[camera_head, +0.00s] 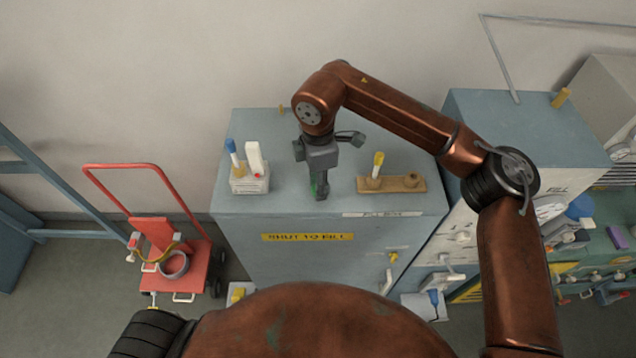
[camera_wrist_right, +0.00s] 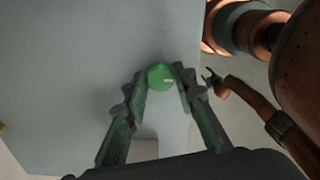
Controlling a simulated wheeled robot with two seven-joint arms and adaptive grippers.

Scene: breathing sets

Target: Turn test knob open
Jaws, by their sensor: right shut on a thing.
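A round green knob (camera_wrist_right: 160,76) with a small pale mark sits between the fingertips of my right gripper in the right wrist view. My right gripper (camera_head: 318,190) points down at the top of the blue-grey cabinet (camera_head: 290,207) in the head view, and its fingers are shut on the knob. In the head view the gripper hides most of the knob; only a sliver of green shows beside a finger. I cannot tell how far the knob is turned.
On the cabinet top, a white holder (camera_head: 250,184) with upright pieces stands left of my gripper, and a wooden rack (camera_head: 408,184) with a yellow-topped piece stands right. A red cart (camera_head: 185,271) is on the floor at left. Another cabinet (camera_head: 525,125) stands at right.

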